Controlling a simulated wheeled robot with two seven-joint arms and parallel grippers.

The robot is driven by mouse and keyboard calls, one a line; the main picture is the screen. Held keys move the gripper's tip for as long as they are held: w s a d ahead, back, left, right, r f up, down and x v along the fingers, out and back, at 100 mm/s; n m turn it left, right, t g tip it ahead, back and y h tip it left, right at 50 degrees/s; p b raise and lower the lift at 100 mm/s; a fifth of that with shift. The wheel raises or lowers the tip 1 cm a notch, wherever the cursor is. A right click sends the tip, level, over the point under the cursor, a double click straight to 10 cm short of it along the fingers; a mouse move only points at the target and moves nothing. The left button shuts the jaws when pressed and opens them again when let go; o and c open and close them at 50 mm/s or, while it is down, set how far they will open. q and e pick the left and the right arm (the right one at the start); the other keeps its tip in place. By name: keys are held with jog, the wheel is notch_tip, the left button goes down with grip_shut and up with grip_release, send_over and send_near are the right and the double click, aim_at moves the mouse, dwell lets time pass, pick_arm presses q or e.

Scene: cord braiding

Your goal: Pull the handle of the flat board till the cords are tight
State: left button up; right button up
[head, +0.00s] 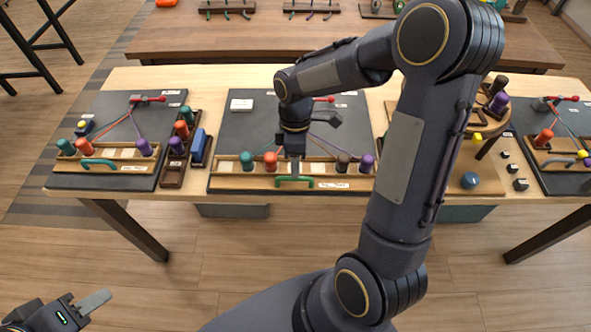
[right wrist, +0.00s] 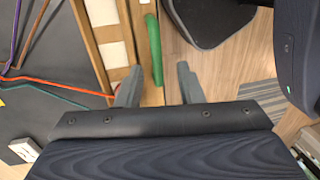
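The middle flat board (head: 230,130) is dark grey with a wooden rail (head: 225,184) along its front. Its green handle (head: 294,182) sticks out at the front edge. Teal (head: 246,160), red, brown and purple bobbins stand in the rail. Cords run back towards a red clamp (head: 325,99), partly hidden by my arm. My right gripper (head: 293,168) points down above the handle. In the right wrist view its fingers (right wrist: 157,84) are apart, with the green handle (right wrist: 154,45) showing between them, not gripped. My left gripper (head: 88,305) is low at the left, away from the table; its opening is unclear.
A left board (head: 105,112) with a teal handle and a right board (head: 562,125) with a grey handle flank the middle one. A bobbin rack (head: 173,172) and blue box (head: 199,146) stand between left and middle. A round wooden stand (head: 482,115) is right. The floor in front is clear.

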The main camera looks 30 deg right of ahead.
jog(key=shift+w+d+r, duration=0.1)
jog(key=shift+w+r, duration=0.1)
jog(key=shift+r, duration=0.75)
jog(key=shift+w+d+r, duration=0.1)
jog(key=shift+w+r, duration=0.05)
jog(key=shift+r, duration=0.8)
jog(key=s+a+r+m+t+y, duration=0.1)
jog(key=s+a+r+m+t, duration=0.1)
jog(key=s+m, duration=0.4)
jog(key=s+a+r+m+t+y, duration=0.1)
jog(key=s+r+m+t, duration=0.4)
jog(key=s, duration=0.5)
jog(key=a+r+m, duration=0.1)
jog(key=m, duration=0.1)
jog(key=shift+a+r+m+y, duration=0.25)
jog(key=shift+m+y, duration=0.05)
